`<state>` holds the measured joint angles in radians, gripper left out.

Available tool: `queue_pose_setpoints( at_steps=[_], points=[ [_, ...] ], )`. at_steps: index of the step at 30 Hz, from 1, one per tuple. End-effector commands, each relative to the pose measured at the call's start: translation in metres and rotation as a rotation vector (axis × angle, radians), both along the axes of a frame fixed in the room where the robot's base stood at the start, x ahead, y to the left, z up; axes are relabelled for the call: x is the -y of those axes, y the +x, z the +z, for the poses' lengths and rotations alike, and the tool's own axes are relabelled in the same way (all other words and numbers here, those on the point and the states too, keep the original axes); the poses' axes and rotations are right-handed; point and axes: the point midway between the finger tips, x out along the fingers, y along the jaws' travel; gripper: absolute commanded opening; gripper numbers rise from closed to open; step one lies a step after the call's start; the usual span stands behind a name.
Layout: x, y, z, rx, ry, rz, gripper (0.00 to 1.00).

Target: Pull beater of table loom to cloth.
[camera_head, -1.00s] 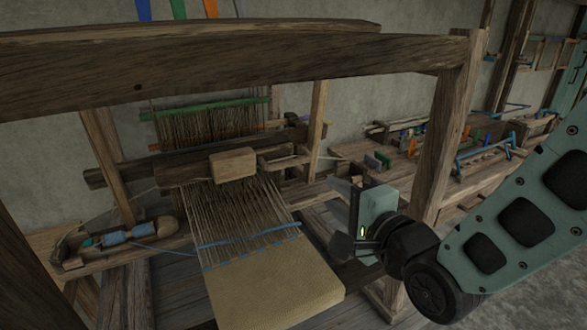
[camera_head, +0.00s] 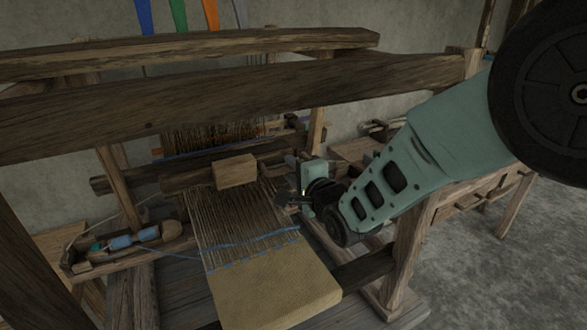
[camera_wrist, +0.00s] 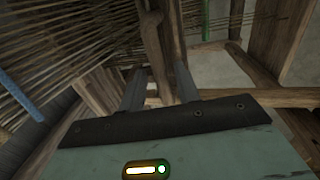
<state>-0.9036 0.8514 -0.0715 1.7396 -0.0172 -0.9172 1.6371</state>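The beater (camera_head: 188,182) is a dark wooden crossbar with a pale wooden block (camera_head: 234,171) at its middle, behind the warp threads (camera_head: 232,215). The tan woven cloth (camera_head: 272,293) lies at the front, with a blue edge. A stretch of bare warp separates the beater from the cloth. My gripper (camera_head: 284,193) is at the right edge of the warp, right of and a little nearer than the block. In the wrist view my gripper (camera_wrist: 160,78) has its two fingers apart, with a wooden bar (camera_wrist: 152,40) beyond or between them; I cannot tell which.
A thick top beam (camera_head: 230,95) of the loom frame crosses in front. A right post (camera_head: 408,250) stands close to my arm. A boat shuttle with blue yarn (camera_head: 135,238) lies at the left. Free floor (camera_head: 490,270) shows at the right.

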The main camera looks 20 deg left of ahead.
Motion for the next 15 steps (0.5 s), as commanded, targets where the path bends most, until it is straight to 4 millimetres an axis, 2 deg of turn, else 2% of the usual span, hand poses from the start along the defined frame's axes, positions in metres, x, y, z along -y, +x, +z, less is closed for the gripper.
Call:
queue_pose_setpoints(
  at_steps=[8, 12, 15],
  points=[
    [-0.0012, 0.001, 0.0, 0.0, 0.0, 0.0, 0.32],
    [-0.0011, 0.0009, 0.0, 0.0, 0.0, 0.0, 0.0],
    [-0.0011, 0.0009, -0.0002, 0.001, -0.001, 0.0, 0.0]
  ],
)
